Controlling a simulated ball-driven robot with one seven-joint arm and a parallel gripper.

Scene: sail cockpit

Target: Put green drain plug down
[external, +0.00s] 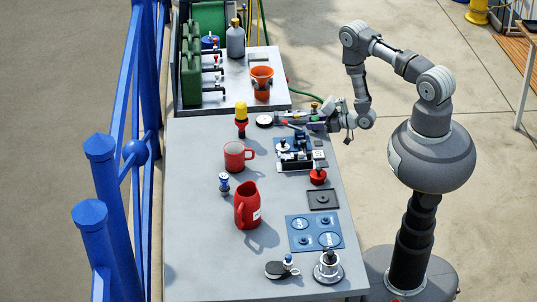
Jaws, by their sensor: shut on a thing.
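My gripper (283,122) reaches in from the right over the far part of the grey table (200,255). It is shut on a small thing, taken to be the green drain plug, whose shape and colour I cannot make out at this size. I cannot tell whether the held thing touches the table. A blue panel (300,246) with several round marks lies near the front right.
A red mug (235,156), a red jug (246,207) and a yellow-topped lamp (241,118) stand left of the fixture. A red knob (318,176) and dark square plate (323,199) are at the right. The table's front left is clear. A blue railing (118,185) runs along the left.

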